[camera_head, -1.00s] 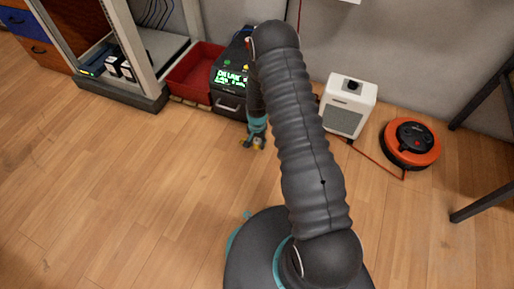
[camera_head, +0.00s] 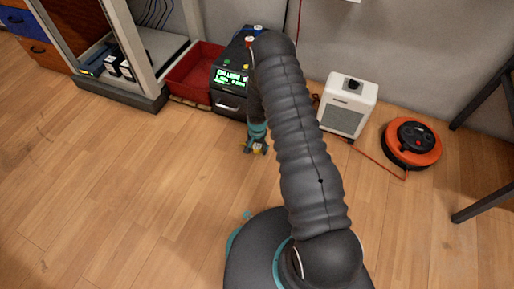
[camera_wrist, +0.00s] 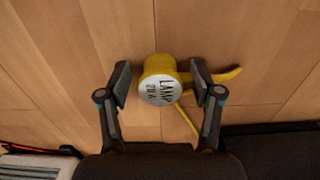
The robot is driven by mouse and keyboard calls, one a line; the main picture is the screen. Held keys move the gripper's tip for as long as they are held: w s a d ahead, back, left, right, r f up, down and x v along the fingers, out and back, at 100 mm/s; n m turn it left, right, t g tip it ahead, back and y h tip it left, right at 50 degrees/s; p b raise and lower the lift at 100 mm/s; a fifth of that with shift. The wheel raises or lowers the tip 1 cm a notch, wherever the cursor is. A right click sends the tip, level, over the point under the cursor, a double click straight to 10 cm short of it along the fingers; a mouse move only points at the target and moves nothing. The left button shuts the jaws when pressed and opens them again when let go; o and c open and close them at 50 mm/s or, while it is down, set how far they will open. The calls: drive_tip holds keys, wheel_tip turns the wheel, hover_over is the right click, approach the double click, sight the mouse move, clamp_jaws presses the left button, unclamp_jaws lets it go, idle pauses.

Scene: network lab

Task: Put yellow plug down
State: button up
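The yellow plug (camera_wrist: 158,68) with a round pale label reading "LAMP" shows in the wrist view, with wood floor behind it. Whether the plug rests fully on the floor is hard to tell.
A red bin (camera_head: 194,71) and a black device with a green display (camera_head: 231,77) stand behind my gripper. A white heater (camera_head: 347,105) and an orange cable reel (camera_head: 411,144) stand to the right, with an orange cable between them. The floor (camera_head: 120,190) at left is clear.

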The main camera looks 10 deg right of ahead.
drive_tip(key=shift+r, duration=0.15)
wheel_tip(320, 180, up, 12)
drive_tip(key=p, duration=0.2)
wheel_tip(320, 180, up, 14)
drive_tip(key=n+t, duration=0.1)
hover_over(257, 146)
drive_tip(key=s+r+n+t, duration=0.1)
drive_tip(key=s+r, duration=0.2)
drive_tip(key=r, duration=0.5)
drive_tip(key=s+r+n+t, duration=0.1)
drive_tip(key=s+r, duration=0.2)
drive_tip(key=r, duration=0.5)
drive_tip(key=s+r+n+t, duration=0.1)
drive_tip(key=s+r+n, duration=0.1)
drive_tip(key=s+r, duration=0.5)
drive_tip(key=s+r+n+t, duration=0.1)
drive_tip(key=s+r, duration=0.7)
drive_tip(key=s, duration=0.9)
drive_tip(key=shift+s+r+n+t, duration=0.3)
drive_tip(key=shift+s+n, duration=0.05)
drive_tip(key=shift+n, duration=0.25)
drive_tip(key=shift+r, duration=0.1)
